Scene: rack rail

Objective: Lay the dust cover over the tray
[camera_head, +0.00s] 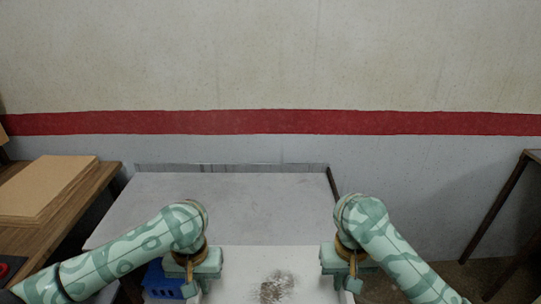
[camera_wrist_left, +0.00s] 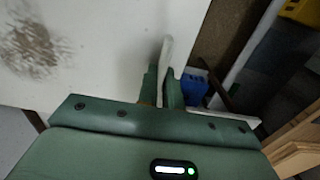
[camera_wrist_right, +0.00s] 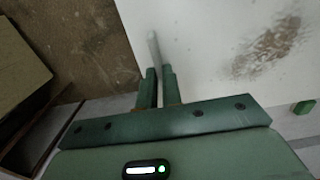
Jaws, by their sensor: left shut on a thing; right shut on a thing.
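The dust cover (camera_head: 240,270) looks like a flat white panel with a brown-grey smudge near its middle. It lies between my two grippers at the bottom of the head view. My left gripper (camera_head: 190,284) is shut on its left edge; in the left wrist view the fingers (camera_wrist_left: 165,85) close on a thin pale upright strip at that edge. My right gripper (camera_head: 353,282) is shut on the right edge, and its fingers (camera_wrist_right: 158,85) pinch a similar strip in the right wrist view. I cannot make out the tray for certain.
A wide light-grey surface (camera_head: 230,205) with a raised back edge lies beyond the cover. A blue slotted object (camera_head: 160,282) sits beside my left gripper. A wooden table (camera_head: 85,205) with a tan board (camera_head: 45,187) stands at left. A dark-legged table (camera_head: 492,215) stands at right.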

